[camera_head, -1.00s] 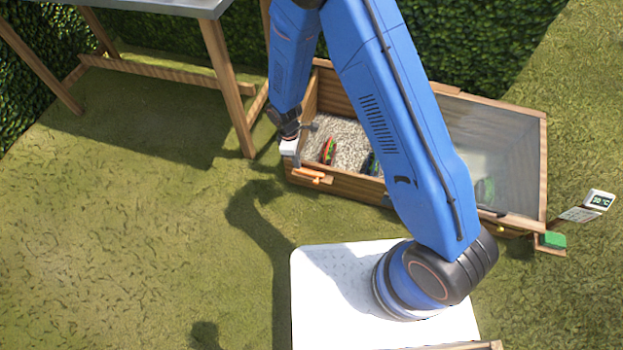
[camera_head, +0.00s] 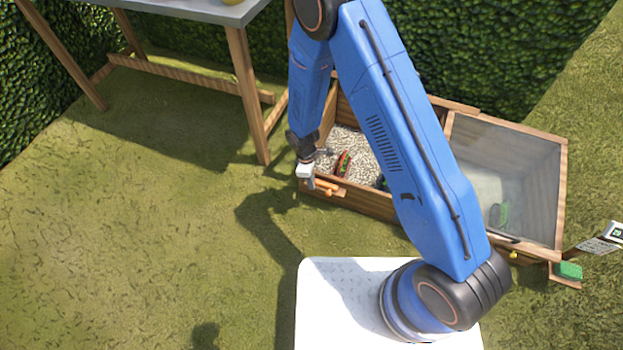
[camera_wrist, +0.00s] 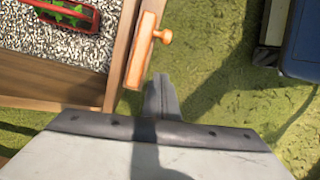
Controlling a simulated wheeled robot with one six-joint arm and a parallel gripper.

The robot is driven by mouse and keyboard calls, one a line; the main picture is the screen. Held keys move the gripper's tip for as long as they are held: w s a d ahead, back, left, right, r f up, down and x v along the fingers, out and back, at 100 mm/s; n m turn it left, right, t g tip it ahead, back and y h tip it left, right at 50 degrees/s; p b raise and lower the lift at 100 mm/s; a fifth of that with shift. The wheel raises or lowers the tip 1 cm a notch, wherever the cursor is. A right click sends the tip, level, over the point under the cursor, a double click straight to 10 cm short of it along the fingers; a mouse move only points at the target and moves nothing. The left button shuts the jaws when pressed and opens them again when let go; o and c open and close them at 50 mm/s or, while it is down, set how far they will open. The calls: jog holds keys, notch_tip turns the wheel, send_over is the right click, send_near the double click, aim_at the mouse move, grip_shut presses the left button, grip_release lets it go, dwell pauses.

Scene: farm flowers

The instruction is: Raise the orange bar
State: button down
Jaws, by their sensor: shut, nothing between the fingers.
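The orange bar (camera_head: 325,186) is on the outer front wall of the wooden planter box, near its left corner. In the wrist view the orange bar (camera_wrist: 139,52) is a short wooden piece with a round knob on its right side. My gripper (camera_head: 306,173) is beside the bar's left end in the head view. In the wrist view my gripper (camera_wrist: 161,96) shows narrow shut fingers just below and right of the bar's lower end, holding nothing. Whether they touch the bar is not clear.
The planter box (camera_head: 365,203) holds pale gravel and plants in coloured holders, including a red holder (camera_wrist: 62,12). A glass lid (camera_head: 505,170) covers its right part. A table (camera_head: 215,12) stands at the back left.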

jog(key=shift+s+d+f, duration=0.3)
jog(key=shift+d+f, duration=0.6)
jog(key=shift+d, duration=0.15)
jog(key=shift+s+d+f, duration=0.25)
jog(key=shift+d+f, duration=0.6)
jog(key=shift+d, duration=0.15)
jog(key=shift+w+a+r+g+h, duration=0.1)
jog(key=shift+a+r+g+h, duration=0.15)
jog(key=shift+r+h, duration=0.5)
jog(key=shift+w+a+r+g+h, duration=0.3)
jog(key=shift+a+r+g+h, duration=0.35)
jog(key=shift+h, duration=1)
jog(key=shift+w+a+r+g+h, duration=0.3)
jog(key=shift+a+g+h, duration=0.45)
jog(key=shift+h, duration=0.9)
jog(key=shift+w+a+r+g+h, duration=0.25)
jog(key=shift+a+r+g+h, duration=0.45)
jog(key=shift+h, duration=0.95)
jog(key=shift+a+f+t, duration=0.2)
jog(key=shift+a+t, duration=0.05)
jog(key=shift+a, duration=0.05)
